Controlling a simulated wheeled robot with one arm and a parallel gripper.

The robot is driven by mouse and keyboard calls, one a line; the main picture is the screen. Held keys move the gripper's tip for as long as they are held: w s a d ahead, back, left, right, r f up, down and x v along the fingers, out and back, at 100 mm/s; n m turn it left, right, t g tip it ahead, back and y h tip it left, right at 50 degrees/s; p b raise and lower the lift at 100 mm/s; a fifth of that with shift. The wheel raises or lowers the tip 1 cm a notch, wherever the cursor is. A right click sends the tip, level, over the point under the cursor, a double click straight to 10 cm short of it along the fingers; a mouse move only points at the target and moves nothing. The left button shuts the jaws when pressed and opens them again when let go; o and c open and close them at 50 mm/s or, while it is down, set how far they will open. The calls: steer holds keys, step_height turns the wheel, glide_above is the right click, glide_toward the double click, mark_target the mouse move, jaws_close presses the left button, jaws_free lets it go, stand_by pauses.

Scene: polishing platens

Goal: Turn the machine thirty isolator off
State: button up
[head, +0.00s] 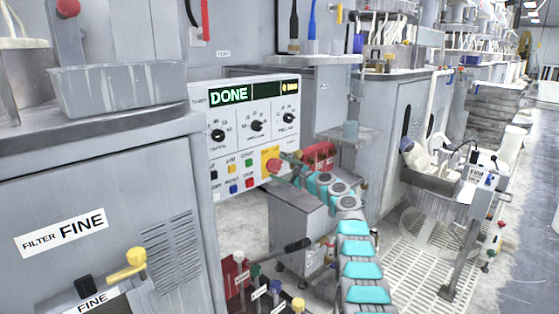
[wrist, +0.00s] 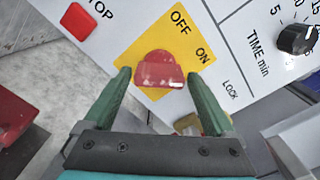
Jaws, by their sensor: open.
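The isolator is a red rotary knob (wrist: 159,68) on a yellow plate (wrist: 185,50) marked OFF and ON, with LOCK printed further right. In the head view the red knob (head: 273,166) sits at the panel's lower right. Its grip bar lies roughly across the wrist picture; I cannot tell surely which mark it points to. My gripper (wrist: 158,76) is open, with one green finger on each side of the knob and visible gaps between. In the head view my gripper (head: 286,162) is at the plate's right edge.
The control panel (head: 203,118) has a display reading DONE, several black dials and coloured buttons. A red STOP button (wrist: 76,21) is left of the plate and a TIME dial (wrist: 296,39) is right. A red object (head: 318,157) is just beyond my gripper. Coloured-handled valves (head: 255,272) stand below.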

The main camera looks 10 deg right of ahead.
steer(key=p, duration=0.2)
steer(key=shift+w+a+r+p, duration=0.2)
steer(key=shift+w+a+p, duration=0.05)
steer(key=shift+a+p, duration=0.05)
steer(key=shift+w+f+p, duration=0.1)
steer(key=shift+f+p, duration=0.15)
steer(key=shift+p, duration=0.05)
steer(key=c, duration=1.1)
